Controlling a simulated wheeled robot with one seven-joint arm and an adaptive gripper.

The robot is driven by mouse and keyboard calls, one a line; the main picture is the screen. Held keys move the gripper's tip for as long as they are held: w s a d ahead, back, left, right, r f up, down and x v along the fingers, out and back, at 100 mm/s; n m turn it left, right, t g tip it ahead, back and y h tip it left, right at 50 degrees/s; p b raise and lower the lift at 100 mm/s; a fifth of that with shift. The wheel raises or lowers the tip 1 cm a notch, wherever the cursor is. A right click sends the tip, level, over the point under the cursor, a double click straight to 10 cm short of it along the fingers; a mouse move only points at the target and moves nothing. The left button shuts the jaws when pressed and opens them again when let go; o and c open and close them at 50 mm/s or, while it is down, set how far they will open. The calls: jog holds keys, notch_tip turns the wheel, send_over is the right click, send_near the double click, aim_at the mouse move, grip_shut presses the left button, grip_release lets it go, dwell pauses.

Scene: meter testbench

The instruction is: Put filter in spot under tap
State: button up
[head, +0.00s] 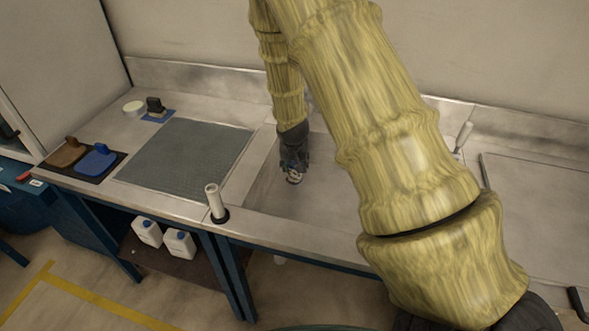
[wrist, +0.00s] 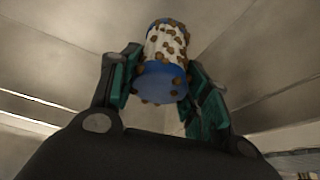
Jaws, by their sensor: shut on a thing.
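The filter (wrist: 163,60) is a short cylinder with a blue end, a pale body and brown specks. In the wrist view it sits between the two fingers of my gripper (wrist: 162,85), which is shut on it. In the head view my gripper (head: 294,172) hangs over the recessed metal basin (head: 335,193), with a small pale bit of the filter (head: 295,178) showing at the fingertips. I cannot make out a tap or a spot under it; my arm covers much of the basin and the wall behind.
A white cylinder (head: 214,200) on a black base stands at the basin's front left. Another pale upright piece (head: 462,137) stands right of my arm. A grey mat (head: 185,157), blue and brown blocks (head: 97,160), and a small black item (head: 155,106) lie left.

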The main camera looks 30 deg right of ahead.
aim_at(294, 171)
jog(key=shift+f+p, duration=0.6)
jog(key=shift+f, duration=1.1)
jog(key=shift+f, duration=0.25)
jog(key=o, duration=1.1)
jog(key=shift+r, duration=0.1)
jog(key=b+v, duration=0.2)
jog(key=v, duration=1)
jog(key=shift+r, duration=0.15)
